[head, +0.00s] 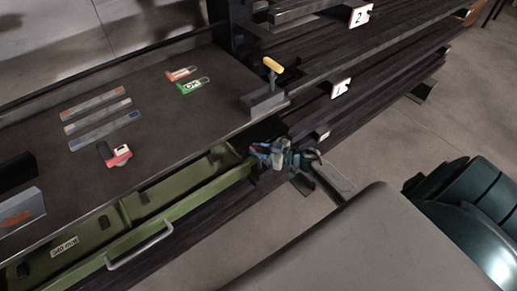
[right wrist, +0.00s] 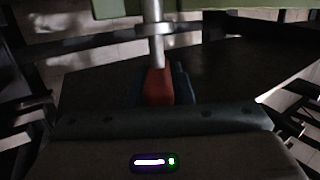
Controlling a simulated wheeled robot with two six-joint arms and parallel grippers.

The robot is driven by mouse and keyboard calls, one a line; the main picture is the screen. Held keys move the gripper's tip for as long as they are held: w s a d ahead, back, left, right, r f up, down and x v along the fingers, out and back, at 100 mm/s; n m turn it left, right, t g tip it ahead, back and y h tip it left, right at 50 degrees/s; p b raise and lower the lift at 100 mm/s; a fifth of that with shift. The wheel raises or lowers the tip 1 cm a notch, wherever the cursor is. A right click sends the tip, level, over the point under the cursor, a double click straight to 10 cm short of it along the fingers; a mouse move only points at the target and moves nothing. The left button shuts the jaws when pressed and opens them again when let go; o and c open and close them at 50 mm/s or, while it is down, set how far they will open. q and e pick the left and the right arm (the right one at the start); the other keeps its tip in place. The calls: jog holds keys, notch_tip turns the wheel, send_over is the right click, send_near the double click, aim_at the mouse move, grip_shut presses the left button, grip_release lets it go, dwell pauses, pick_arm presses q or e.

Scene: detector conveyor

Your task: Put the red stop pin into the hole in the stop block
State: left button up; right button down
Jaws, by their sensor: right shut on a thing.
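The red stop pin (right wrist: 158,88) shows in the right wrist view as a red grip with a pale metal shaft pointing up the picture. My right gripper (right wrist: 157,98) is shut on the red grip; in the head view it (head: 272,152) is beside the near right corner of the bench, at the end of the green drawer. The shaft overlaps a grey crossbar; I cannot tell whether it touches it. I cannot surely make out the stop block or its hole. My left gripper is not in view.
A dark block (head: 263,105) with a yellow-topped lever (head: 272,65) stands at the bench corner. The green drawer (head: 190,190) sticks out below the bench (head: 190,125). Dark conveyor rails (head: 400,55) run to the right. A red and white object (head: 117,156) lies on the bench.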

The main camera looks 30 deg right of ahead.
jog(key=shift+f, duration=0.15)
jog(key=c, duration=1.2)
grip_release()
jog(key=b+v, duration=0.1)
jog(key=v, duration=1)
jog(key=shift+b, duration=0.3)
jog(key=shift+f, duration=0.1)
